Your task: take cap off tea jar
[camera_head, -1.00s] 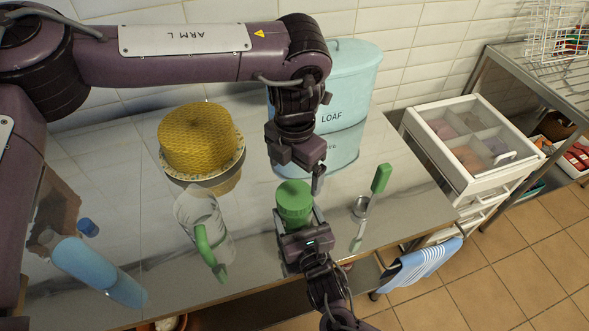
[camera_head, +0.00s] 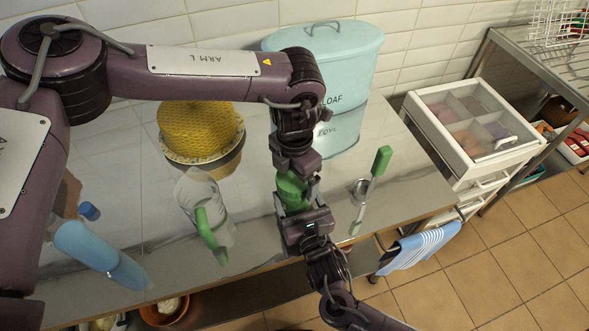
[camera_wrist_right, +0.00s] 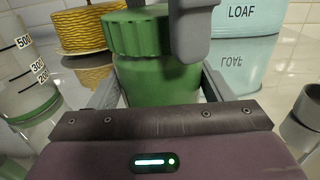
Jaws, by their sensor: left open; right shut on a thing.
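The green tea jar (camera_head: 291,196) stands upright on the shiny counter, partly hidden by both grippers in the head view. In the right wrist view its ridged green cap (camera_wrist_right: 138,36) sits on top of the smooth green body (camera_wrist_right: 155,85). My right gripper (camera_head: 293,210) is shut on the jar body from the front, one finger on each side. My left gripper (camera_head: 298,172) comes down from above, open, at the cap. One of its grey fingers (camera_wrist_right: 189,30) hangs beside the cap's right side in the right wrist view. Its other finger is mostly hidden.
A clear jug (camera_head: 205,205) with a green handle stands left of the jar. A green-handled utensil (camera_head: 381,163) in a small metal cup (camera_head: 360,187) is at the right. The yellow cake (camera_head: 200,128) and pale blue LOAF bin (camera_head: 335,70) stand behind.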

